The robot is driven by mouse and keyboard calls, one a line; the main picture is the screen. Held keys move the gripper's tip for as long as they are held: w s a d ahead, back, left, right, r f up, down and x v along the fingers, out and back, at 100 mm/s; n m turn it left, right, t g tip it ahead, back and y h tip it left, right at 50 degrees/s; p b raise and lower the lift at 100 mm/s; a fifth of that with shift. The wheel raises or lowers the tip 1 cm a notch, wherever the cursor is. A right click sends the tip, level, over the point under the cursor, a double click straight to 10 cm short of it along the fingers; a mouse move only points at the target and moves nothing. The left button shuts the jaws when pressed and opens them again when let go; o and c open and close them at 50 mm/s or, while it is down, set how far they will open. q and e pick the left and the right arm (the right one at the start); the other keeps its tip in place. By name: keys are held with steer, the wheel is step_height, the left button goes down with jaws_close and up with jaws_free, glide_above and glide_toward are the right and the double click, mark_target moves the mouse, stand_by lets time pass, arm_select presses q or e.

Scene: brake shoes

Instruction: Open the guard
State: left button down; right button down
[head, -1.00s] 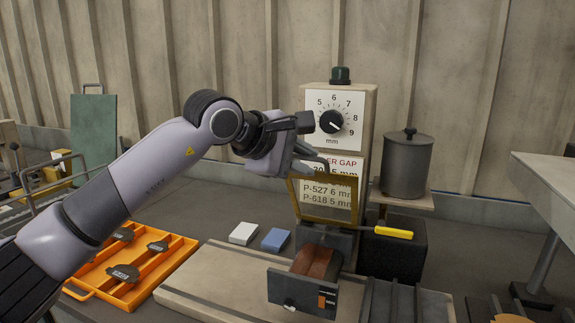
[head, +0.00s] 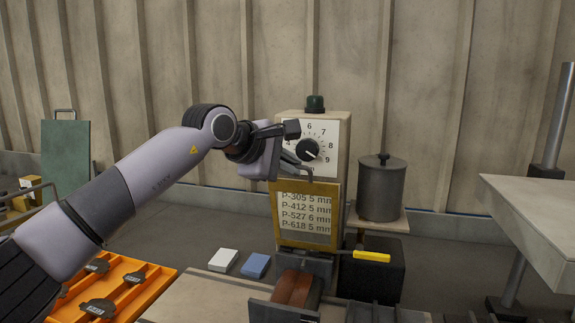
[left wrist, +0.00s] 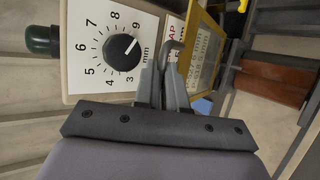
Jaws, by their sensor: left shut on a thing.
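The guard (head: 276,214) is a clear panel in a yellow frame. It stands about upright in front of the gauge box, and printed lines show through it. My left gripper (head: 303,171) is shut on the guard at its top edge. The brown curved brake shoe (head: 297,289) sits below the guard, uncovered from above. My right gripper is not in view.
The gauge box (head: 284,128) with its dial stands behind the guard. A grey lidded pot (head: 381,191) and a yellow-handled lever (head: 371,256) are to the right. White (head: 223,260) and blue (head: 256,265) blocks and an orange tray (head: 150,291) lie to the left.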

arm_select(q)
steer(key=shift+f, duration=0.65)
steer(key=c, duration=1.2)
jaws_free()
steer(key=shift+w, duration=0.15)
steer(key=shift+a+r, duration=0.1)
steer(key=shift+r, duration=0.05)
steer(key=b+v, duration=0.2)
steer(key=v, duration=0.5)
steer(key=shift+r+b, duration=0.15)
steer(key=shift+b, duration=0.2)
